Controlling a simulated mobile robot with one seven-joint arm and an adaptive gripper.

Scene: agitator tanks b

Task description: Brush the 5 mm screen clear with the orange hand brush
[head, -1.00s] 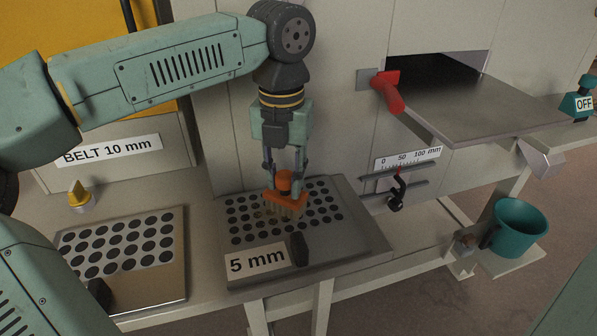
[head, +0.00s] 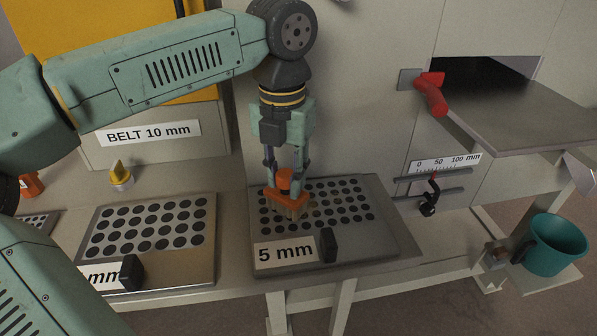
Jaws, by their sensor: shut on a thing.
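The 5 mm screen (head: 385,236) is a metal plate with rows of dark round holes and a "5 mm" label. It lies on the bench in the middle of the head view. My gripper (head: 285,172) points down over it and is shut on the orange hand brush (head: 288,197). The tan bristles face down at the left part of the hole field. They look to be at the plate's surface, but I cannot tell how firmly they touch. The brush hides some holes. I cannot make out any material lying on the screen.
A second holed screen (head: 205,262) lies to the left, its label partly cut off by a black knob.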

